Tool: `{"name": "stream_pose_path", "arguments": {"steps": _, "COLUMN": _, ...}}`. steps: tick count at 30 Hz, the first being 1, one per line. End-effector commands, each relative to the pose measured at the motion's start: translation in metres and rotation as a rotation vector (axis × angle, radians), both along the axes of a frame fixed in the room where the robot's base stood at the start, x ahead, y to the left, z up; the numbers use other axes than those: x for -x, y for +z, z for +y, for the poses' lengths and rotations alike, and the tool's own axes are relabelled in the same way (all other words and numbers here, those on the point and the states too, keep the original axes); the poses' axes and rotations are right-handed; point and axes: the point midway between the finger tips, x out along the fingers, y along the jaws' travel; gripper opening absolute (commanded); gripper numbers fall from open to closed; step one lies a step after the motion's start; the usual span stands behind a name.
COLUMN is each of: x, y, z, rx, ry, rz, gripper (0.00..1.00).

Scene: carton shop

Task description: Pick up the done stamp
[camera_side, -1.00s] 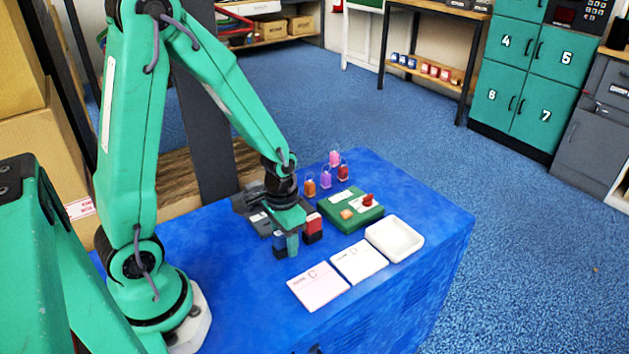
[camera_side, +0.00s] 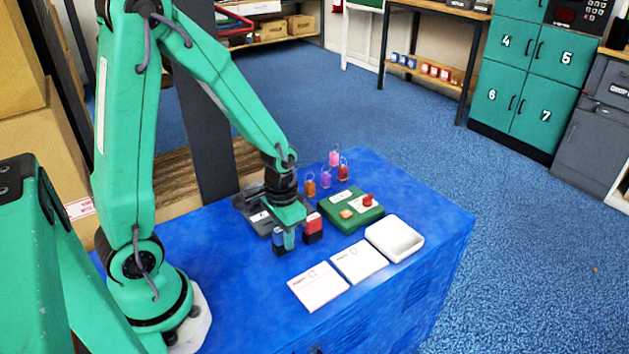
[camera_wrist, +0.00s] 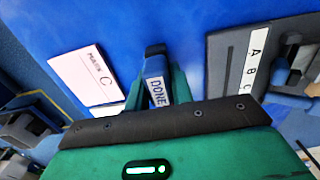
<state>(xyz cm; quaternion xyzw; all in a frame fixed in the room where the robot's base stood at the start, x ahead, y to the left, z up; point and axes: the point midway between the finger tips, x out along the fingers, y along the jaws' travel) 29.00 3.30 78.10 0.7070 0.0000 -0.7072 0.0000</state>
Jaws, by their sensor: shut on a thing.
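The done stamp (camera_wrist: 155,73) has a dark top and a blue body with a white DONE label. In the wrist view it stands between the two green fingers of my gripper (camera_wrist: 155,92), which is shut on it. In the side view the stamp (camera_side: 279,241) shows as a blue and black block beside the fingertips of my gripper (camera_side: 287,238), partly hidden by a green finger. I cannot tell whether its base is clear of the table. A red and black stamp (camera_side: 313,229) stands just right of my gripper.
A grey tray (camera_wrist: 219,70) with an A B C label lies right of the stamp in the wrist view. Coloured tags (camera_side: 326,179) stand behind.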

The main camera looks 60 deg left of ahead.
Motion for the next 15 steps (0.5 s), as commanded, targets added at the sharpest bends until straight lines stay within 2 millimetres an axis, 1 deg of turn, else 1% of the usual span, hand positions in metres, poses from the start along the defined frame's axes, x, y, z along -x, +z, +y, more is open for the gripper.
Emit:
{"name": "stream_pose_path", "arguments": {"steps": 10, "x": 0.0, "y": 0.033, "z": -0.001, "rx": 0.0, "ry": -0.001, "rz": -0.004, "gripper": 0.0}}
{"name": "stream_pose_path", "arguments": {"steps": 15, "x": 0.01, "y": 0.046, "z": -0.024, "rx": 0.0, "ry": -0.006, "rz": -0.004, "gripper": 0.0}}
